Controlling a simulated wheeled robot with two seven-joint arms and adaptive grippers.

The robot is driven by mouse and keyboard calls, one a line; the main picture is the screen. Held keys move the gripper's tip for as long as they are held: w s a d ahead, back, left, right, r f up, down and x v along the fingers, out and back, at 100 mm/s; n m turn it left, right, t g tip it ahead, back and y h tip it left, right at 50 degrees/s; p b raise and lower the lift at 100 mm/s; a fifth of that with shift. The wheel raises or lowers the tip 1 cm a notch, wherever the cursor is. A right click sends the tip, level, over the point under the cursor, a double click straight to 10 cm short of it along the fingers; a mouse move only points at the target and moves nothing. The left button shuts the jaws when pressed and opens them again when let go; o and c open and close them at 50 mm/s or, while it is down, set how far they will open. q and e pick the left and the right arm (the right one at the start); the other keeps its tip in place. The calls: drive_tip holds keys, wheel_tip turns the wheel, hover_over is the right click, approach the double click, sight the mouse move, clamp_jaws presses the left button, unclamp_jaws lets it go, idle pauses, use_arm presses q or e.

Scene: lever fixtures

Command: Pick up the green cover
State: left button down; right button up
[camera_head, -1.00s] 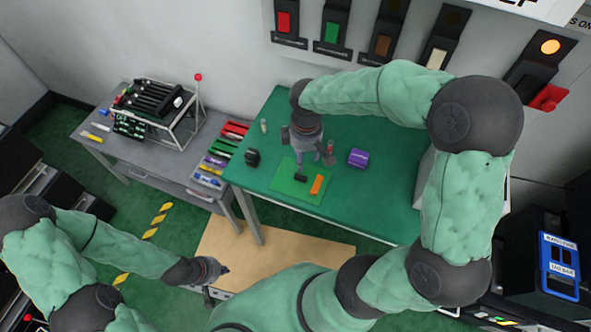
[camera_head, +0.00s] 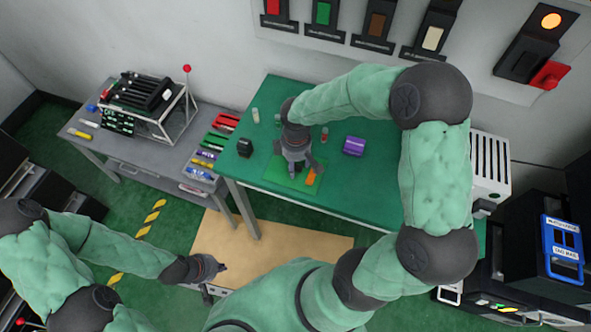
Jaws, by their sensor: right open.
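I cannot tell for certain which thing is the green cover. A light green flat piece (camera_head: 276,176) lies on the green table, with a small orange piece (camera_head: 311,178) on it. Some green items (camera_head: 215,139) lie among coloured items on the grey table's right end. My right gripper (camera_head: 299,172) is open, pointing down over the light green piece and hiding part of it. I cannot tell whether it touches. My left gripper (camera_head: 220,270) hangs low at the left, away from both tables, over the edge of a tan board. Its finger opening is unclear.
The green table (camera_head: 380,190) also bears a purple block (camera_head: 354,146), a small black object (camera_head: 245,147) and small upright items. A wire rack (camera_head: 165,110) stands on the grey table. Switch boxes line the wall. A tan board (camera_head: 275,245) lies below.

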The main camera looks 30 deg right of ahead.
clamp_jaws()
drive_tip(key=shift+r, duration=0.1)
drive_tip(key=shift+r, duration=0.15)
